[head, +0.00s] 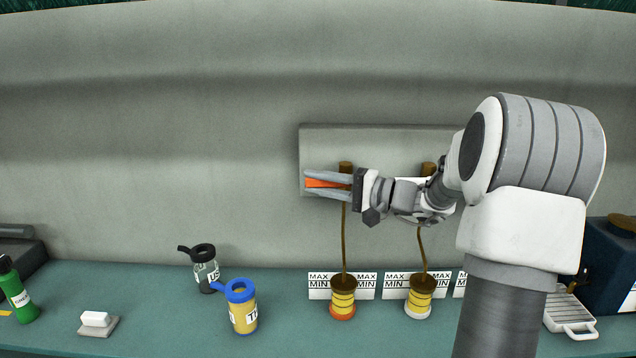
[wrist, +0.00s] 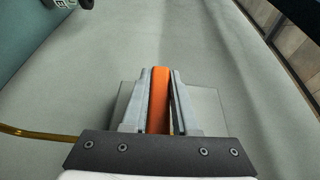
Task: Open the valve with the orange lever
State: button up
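The orange lever (head: 322,183) sticks out to the left from a valve on the wall panel, at the top of a brown tube. My gripper (head: 314,184) reaches it from the right, with one grey finger above the lever and one below. In the wrist view the orange lever (wrist: 159,98) lies lengthwise between the two fingers (wrist: 160,88), which sit close against both its sides. The valve body is partly hidden behind my gripper. Below it, a yellow-banded container with an orange base (head: 342,311) stands on the counter under the tube.
A second container with a white base (head: 419,311) stands to the right under another tube. A blue-lidded yellow bottle (head: 242,312) and a grey bottle (head: 206,272) stand left on the teal counter (head: 160,325). My arm hides part of the wall panel (head: 390,141).

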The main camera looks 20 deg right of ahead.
grip_shut()
jog(key=shift+f, duration=0.15)
dwell(1.1)
jog(key=f+g+h, duration=0.1)
jog(key=n+g+h+b, duration=0.1)
jog(key=shift+d+f+h+b, duration=0.1)
jog(key=shift+f+h+b, duration=0.2)
jog(key=shift+f+h, duration=0.1)
jog(key=s+d+f+n+g+h+p, duration=0.2)
jog(key=d+g+h+p, duration=0.3)
jog(key=h, duration=0.6)
jog(key=shift+f+n+g+p, duration=0.65)
jog(key=shift+f+n+g, duration=0.05)
jog(key=shift+f, duration=0.1)
jog(key=shift+s, duration=0.1)
jog(key=o, duration=0.7)
grip_release()
